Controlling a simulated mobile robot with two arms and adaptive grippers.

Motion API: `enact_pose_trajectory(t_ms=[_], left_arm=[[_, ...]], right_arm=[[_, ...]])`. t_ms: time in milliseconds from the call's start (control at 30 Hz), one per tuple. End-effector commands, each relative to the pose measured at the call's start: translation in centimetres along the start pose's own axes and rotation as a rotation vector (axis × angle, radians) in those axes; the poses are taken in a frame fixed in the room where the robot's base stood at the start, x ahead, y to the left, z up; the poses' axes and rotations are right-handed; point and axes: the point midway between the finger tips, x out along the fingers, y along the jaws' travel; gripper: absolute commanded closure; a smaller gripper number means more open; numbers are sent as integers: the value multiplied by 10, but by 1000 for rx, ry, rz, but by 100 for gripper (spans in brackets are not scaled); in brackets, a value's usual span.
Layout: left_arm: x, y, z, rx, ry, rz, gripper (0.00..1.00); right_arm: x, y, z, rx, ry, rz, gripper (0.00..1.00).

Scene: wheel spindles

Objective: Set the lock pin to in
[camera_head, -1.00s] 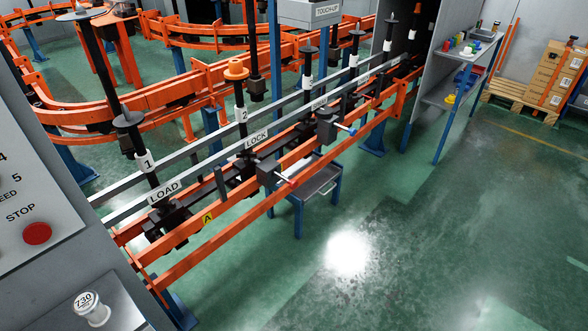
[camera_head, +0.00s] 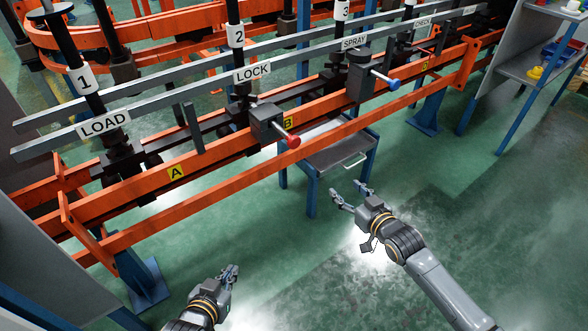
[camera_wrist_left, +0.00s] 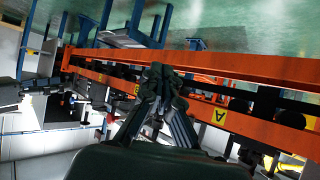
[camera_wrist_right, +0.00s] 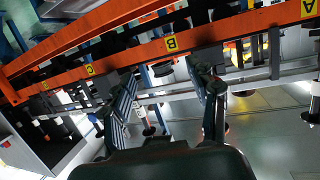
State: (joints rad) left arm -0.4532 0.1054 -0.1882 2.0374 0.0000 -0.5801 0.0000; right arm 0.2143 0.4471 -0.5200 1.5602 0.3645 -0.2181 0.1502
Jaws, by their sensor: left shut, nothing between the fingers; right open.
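The pin with a red knob (camera_head: 293,141) sticks out of a dark block (camera_head: 265,122) on the orange rail under the LOCK sign (camera_head: 252,73). A bare stretch of rod shows between block and knob. A similar pin with a blue knob (camera_head: 393,84) is further right, under the SPRAY sign. My right gripper (camera_head: 348,190) is open and empty, below and right of the red knob; its spread fingers also show in the right wrist view (camera_wrist_right: 162,72). My left gripper (camera_head: 231,270) is shut and empty, lower left of the knob; its closed fingers show in the left wrist view (camera_wrist_left: 158,78).
Orange rails (camera_head: 225,178) run across in front of the spindles. A grey tray table (camera_head: 330,155) with blue legs stands beneath the block, near my right gripper. A grey shelf (camera_head: 540,70) is at the upper right. The green floor (camera_head: 480,230) is open at right.

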Motion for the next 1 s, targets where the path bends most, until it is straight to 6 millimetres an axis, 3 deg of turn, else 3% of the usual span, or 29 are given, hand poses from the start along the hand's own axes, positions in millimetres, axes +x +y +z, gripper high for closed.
enact_pose_trajectory(t_ms=[33, 200, 300, 533, 767, 1000], left_arm=[[0, 1, -7, 0, 62, 0, 100], [-32, 1, -54, -1, 200, 1, 100], [-46, 2, -70, -1, 245, 1, 100], [-57, 3, -92, -1, 334, 6, 100], [-68, 9, -130, -2, 555, 20, 100], [-94, 15, -168, -6, 813, 35, 100]], right_arm=[[7, -10, -9, -16, 64, -40, 40], [1, -45, -61, -36, 195, -145, 40], [-5, -57, -76, -41, 232, -181, 40], [3, -67, -90, -43, 252, -200, 40], [38, -74, -98, -43, 252, -200, 40], [74, -82, -107, -42, 251, -200, 40]])
